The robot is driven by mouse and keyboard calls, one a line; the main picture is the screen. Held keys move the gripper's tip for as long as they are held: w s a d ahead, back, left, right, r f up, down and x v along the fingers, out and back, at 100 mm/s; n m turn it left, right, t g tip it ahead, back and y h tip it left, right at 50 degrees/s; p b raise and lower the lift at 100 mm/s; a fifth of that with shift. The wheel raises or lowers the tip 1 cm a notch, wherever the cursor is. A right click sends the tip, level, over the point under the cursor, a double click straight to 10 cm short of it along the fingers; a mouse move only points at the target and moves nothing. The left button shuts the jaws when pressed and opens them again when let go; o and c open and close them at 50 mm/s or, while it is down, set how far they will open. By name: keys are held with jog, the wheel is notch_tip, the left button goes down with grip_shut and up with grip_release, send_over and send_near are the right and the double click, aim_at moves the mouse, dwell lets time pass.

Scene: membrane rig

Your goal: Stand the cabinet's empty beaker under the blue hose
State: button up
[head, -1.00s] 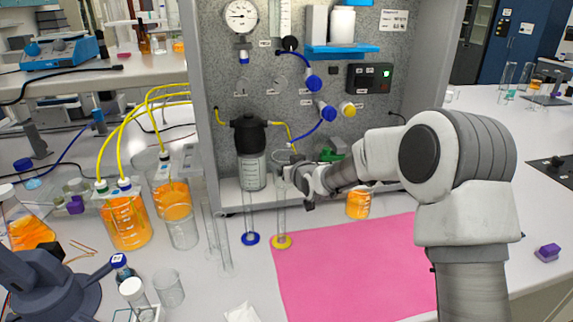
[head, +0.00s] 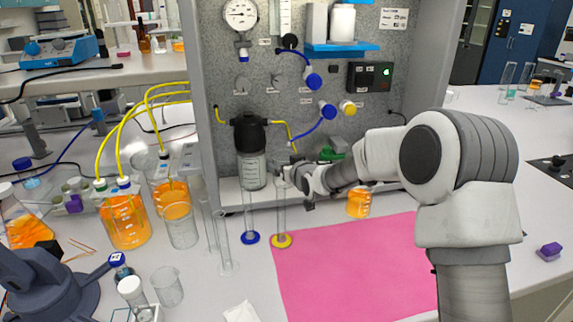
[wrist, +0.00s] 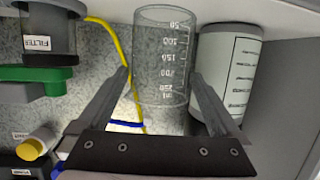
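The empty clear beaker (wrist: 162,60) stands upright between my gripper's fingers (wrist: 160,72), which lie along its sides. The wrist view is upside down, with the beaker's base at the top near the white cabinet floor. I cannot tell whether the fingers press the glass or whether the base touches the floor. In the head view my gripper (head: 293,180) is inside the cabinet's front, and the beaker is hard to make out there. The blue hose (head: 308,134) hangs from a blue valve and slopes down left; it also shows beyond the beaker's rim in the wrist view (wrist: 125,123).
A graduated jar (wrist: 228,70) stands close beside the beaker. A filter housing (wrist: 47,30) and a green part (wrist: 30,75) are on its other side. A beaker of orange liquid (head: 358,204) stands by the pink mat (head: 350,265). Glass cylinders (head: 281,220) stand in front.

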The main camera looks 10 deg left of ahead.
jog(key=v, duration=1.7)
jog(key=shift+s, duration=0.25)
jog(key=shift+d, duration=0.15)
jog(key=s+d+r+m+g+h+p, duration=0.1)
jog(key=s+d+r+m+h+p, duration=0.15)
jog(key=s+d+r, duration=0.4)
jog(key=s+d+r+m+g+h+p, duration=0.1)
jog(key=s+d+h, duration=0.25)
jog(key=d, duration=0.65)
jog(key=s+d+m+g+h+p, duration=0.1)
jog(key=s+d+g, duration=0.1)
jog(key=s, duration=0.7)
jog(key=s+d+r+m+g+p, duration=0.1)
jog(key=s+d, duration=0.3)
jog(key=s, duration=0.5)
jog(key=shift+s+d+r+m+g+h+p, duration=0.25)
jog(key=shift+s+d+m+g+h+p, duration=0.15)
jog(key=shift+g, duration=0.3)
